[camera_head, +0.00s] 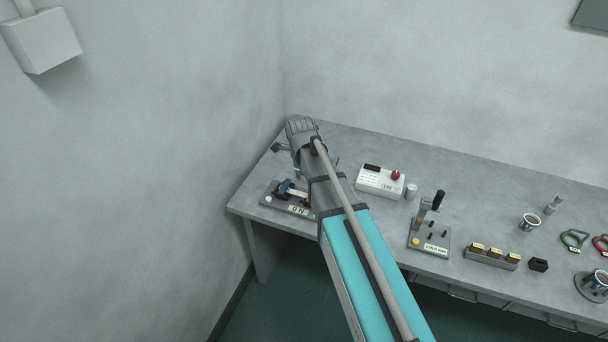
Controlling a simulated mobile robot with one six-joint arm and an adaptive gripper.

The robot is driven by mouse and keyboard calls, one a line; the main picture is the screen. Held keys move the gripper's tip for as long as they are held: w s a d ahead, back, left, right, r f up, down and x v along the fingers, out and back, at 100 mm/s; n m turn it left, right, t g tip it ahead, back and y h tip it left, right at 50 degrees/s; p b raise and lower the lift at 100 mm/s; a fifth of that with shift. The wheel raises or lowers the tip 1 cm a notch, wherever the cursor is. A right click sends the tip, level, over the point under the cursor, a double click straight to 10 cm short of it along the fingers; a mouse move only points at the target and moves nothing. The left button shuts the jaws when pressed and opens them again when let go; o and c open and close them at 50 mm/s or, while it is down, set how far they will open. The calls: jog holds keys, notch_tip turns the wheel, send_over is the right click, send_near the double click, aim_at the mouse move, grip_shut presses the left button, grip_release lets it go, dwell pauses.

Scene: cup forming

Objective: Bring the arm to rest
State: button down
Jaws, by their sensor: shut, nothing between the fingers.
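My arm, teal and grey, reaches from the bottom of the head view up to the left end of the grey workbench (350,142). Its grey far joint is over the bench near the wall corner. I cannot make out my gripper's fingers; the arm's far end hides that area. Small dark and teal parts show on either side of the far joint, and I cannot tell what they belong to. No object is seen held.
A force gauge fixture (272,200) stands by the arm at the bench's left end. To the right are a white box with a red knob (379,182), a dark-handled press stand (428,242), a block with yellow-topped pieces (492,257) and a cup (530,223). Walls close the left and back.

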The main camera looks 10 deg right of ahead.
dwell(0.3)
jog(key=s+d+n, duration=0.5)
jog(key=s+n, duration=0.3)
jog(key=n, duration=0.3)
jog(key=s+d+f+n+g, duration=0.1)
jog(key=s+d+n, duration=0.3)
jog(key=s+n, duration=0.5)
jog(key=n+b, duration=0.1)
jog(key=n, duration=0.2)
jog(key=shift+s+d+y, duration=0.15)
jog(key=shift+d+y, duration=0.15)
jog(key=shift+d, duration=0.05)
